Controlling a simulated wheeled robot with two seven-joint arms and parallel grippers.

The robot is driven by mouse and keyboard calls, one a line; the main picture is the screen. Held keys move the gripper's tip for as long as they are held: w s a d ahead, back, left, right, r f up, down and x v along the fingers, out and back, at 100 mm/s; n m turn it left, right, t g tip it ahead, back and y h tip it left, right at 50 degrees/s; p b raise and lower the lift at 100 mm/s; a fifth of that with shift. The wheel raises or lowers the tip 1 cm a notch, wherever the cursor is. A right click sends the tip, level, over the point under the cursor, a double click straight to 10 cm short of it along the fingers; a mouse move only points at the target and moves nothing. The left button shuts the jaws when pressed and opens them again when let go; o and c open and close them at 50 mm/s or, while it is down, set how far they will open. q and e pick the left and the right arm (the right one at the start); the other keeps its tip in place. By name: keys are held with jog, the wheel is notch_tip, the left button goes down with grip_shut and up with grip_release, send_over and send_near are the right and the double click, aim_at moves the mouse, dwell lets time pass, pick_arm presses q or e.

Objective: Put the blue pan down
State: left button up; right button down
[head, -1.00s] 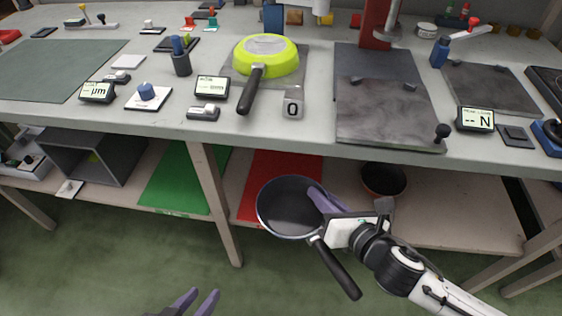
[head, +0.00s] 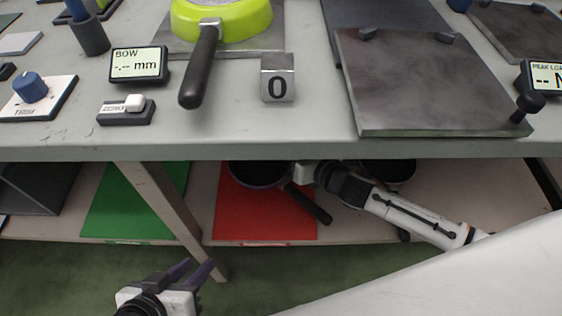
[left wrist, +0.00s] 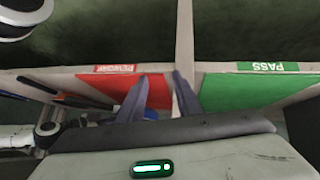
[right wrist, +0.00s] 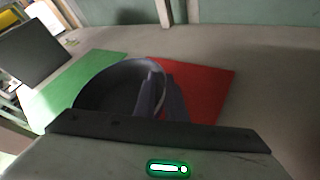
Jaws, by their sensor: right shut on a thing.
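The blue pan (head: 258,176) is under the bench top, over the red mat (head: 262,219) on the lower shelf; the bench edge hides its far part. Its dark handle (head: 311,206) points toward the front right. My right gripper (head: 300,172) is shut on the pan's rim. The right wrist view shows the pan (right wrist: 108,92) level, overlapping the left edge of the red mat (right wrist: 205,90); I cannot tell whether it touches the shelf. My left gripper (head: 191,270) is open and empty, low in front of the shelf.
A green mat (head: 130,205), labelled PASS in the left wrist view, lies left of a bench leg (head: 175,215). Another dark pan (head: 388,172) stands right on the shelf. A lime pan (head: 222,22) and gauges are on the bench top (head: 230,130), which overhangs closely.

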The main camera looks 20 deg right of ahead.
notch_tip(320, 180, down, 4)
jog(key=shift+a+r+b, duration=0.1)
jog(key=shift+b, duration=0.95)
pick_arm(q)
jog(key=shift+w+d+r+h, duration=0.25)
jog(key=shift+d+r+h, duration=0.15)
jog(key=shift+d, duration=0.25)
jog(key=shift+f, duration=0.1)
pick_arm(e)
jog(key=shift+w, duration=0.1)
jog(key=c, duration=1.8)
grip_release()
jog(key=shift+f, duration=0.2)
